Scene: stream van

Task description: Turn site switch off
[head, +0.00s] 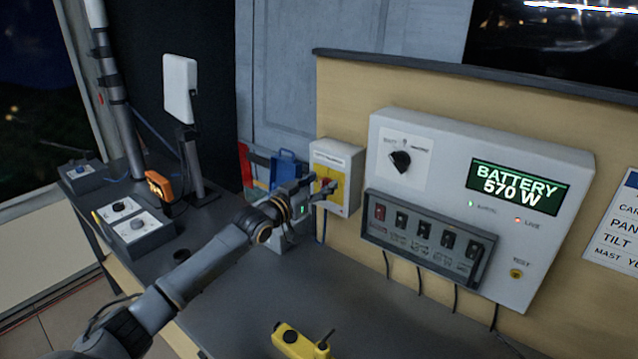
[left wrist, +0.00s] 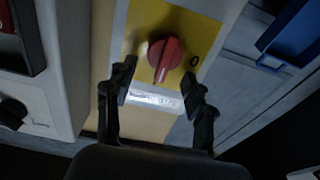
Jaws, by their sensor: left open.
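The site switch is a white box (head: 340,154) with a yellow plate on the wall panel, left of the battery panel. In the left wrist view its red rotary knob (left wrist: 166,58) sits on the yellow plate (left wrist: 146,18). The knob's ridge runs roughly up and down there, and a "0" mark lies to its right. My left gripper (head: 322,188) is at the front of the box and partly hides the plate. In the left wrist view my left gripper (left wrist: 160,80) is open and empty, its fingertips either side of the knob's lower part; contact cannot be told. My right gripper is out of view.
The battery panel (head: 540,240), reading 570 W, has a black rotary knob (head: 400,161) and several breakers. A blue holder (head: 287,170) hangs left of the switch. A yellow device (head: 297,341) lies on the dark bench. A grey control box (head: 138,228) stands at left.

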